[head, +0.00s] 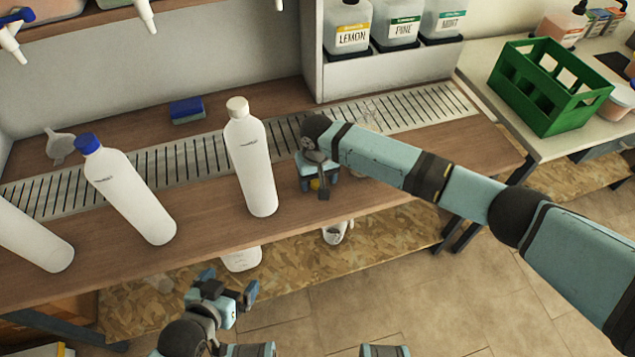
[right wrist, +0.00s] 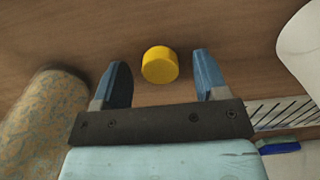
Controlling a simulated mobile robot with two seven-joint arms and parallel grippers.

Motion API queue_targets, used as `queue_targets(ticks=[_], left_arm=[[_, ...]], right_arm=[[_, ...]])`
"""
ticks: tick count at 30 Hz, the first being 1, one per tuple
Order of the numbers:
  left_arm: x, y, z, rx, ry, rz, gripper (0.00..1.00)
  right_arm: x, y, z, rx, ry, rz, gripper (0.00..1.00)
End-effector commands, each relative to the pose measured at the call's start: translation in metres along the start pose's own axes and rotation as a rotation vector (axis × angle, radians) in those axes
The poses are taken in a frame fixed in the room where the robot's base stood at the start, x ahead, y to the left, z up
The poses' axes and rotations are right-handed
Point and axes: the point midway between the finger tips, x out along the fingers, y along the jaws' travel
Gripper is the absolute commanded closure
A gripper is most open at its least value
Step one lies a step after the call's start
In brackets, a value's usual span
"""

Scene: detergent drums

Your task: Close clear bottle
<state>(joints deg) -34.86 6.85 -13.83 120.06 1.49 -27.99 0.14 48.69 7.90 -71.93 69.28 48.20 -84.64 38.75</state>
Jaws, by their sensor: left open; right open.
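A yellow cap (right wrist: 160,65) lies on the wooden counter between the spread fingers of my right gripper (right wrist: 160,85), not gripped. In the head view the cap (head: 316,184) shows just below my right gripper (head: 320,186), which is open and low over the counter. A clear, see-through bottle (head: 368,112) stands behind my right forearm and is mostly hidden by it. A mottled, rounded shape at the left of the right wrist view (right wrist: 42,115) appears to be this bottle. My left gripper (head: 228,294) is open and empty, in front of the counter.
A white bottle with a cream cap (head: 252,165) stands left of my right gripper. A blue-capped white bottle (head: 130,195) and another white bottle (head: 32,236) stand further left. A blue sponge (head: 187,110) and a funnel (head: 59,145) lie behind. A green crate (head: 545,95) is right.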

Motion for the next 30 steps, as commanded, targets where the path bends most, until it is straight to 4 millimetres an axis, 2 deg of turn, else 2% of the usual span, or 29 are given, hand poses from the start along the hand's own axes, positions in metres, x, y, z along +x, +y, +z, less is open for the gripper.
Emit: queue_targets(ticks=[10, 11, 15, 18, 30], left_arm=[[-0.0012, -0.0024, 0.0009, 0.013, -0.002, 0.001, 0.01], [-0.001, -0.0024, 0.0014, 0.013, -0.003, 0.001, 0.01], [-0.0004, -0.0024, 0.0033, 0.012, -0.007, 0.001, 0.01], [0.0, -0.0021, 0.0041, 0.011, -0.008, 0.001, 0.01], [0.0001, -0.0003, 0.0027, 0.003, -0.007, 0.001, 0.01]], right_arm=[[0.0016, 0.0, -0.0002, 0.0, 0.001, 0.0, 0.33], [0.0016, 0.0, -0.0002, 0.0, 0.001, 0.0, 0.35], [0.0015, 0.0, -0.0001, 0.0, 0.0, 0.0, 0.68], [0.0015, 0.0, -0.0001, 0.0, 0.0, 0.0, 0.86], [-0.0023, 0.0, -0.0002, 0.0, 0.001, -0.001, 0.87]])
